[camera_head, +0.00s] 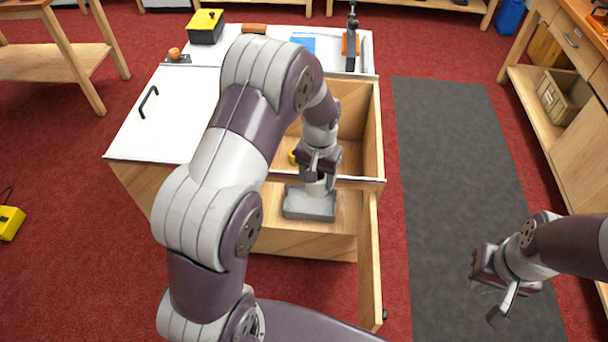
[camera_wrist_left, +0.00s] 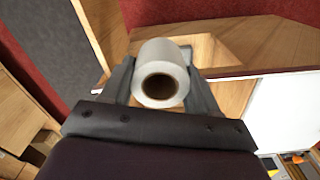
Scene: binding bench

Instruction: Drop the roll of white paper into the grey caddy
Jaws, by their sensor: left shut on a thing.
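The roll of white paper (camera_wrist_left: 178,55) is between the fingers of my left gripper (camera_wrist_left: 160,72) in the left wrist view, with its hollow end facing the camera. In the head view my left gripper (camera_head: 318,172) points down, and the roll's lower end (camera_head: 316,187) shows beneath it. The grey caddy (camera_head: 310,208) is a low tray on the wooden floor of the open cabinet. The roll is over the caddy's back part; whether it touches the caddy I cannot tell. My right gripper (camera_head: 497,290) is open and empty, low at the right over the dark mat.
The cabinet's wooden door (camera_head: 369,265) stands open to the right of the caddy. A wooden divider and side wall (camera_head: 374,130) enclose the space behind. A yellow thing (camera_head: 292,157) is partly hidden there. A white top (camera_head: 165,115) with a black handle lies left.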

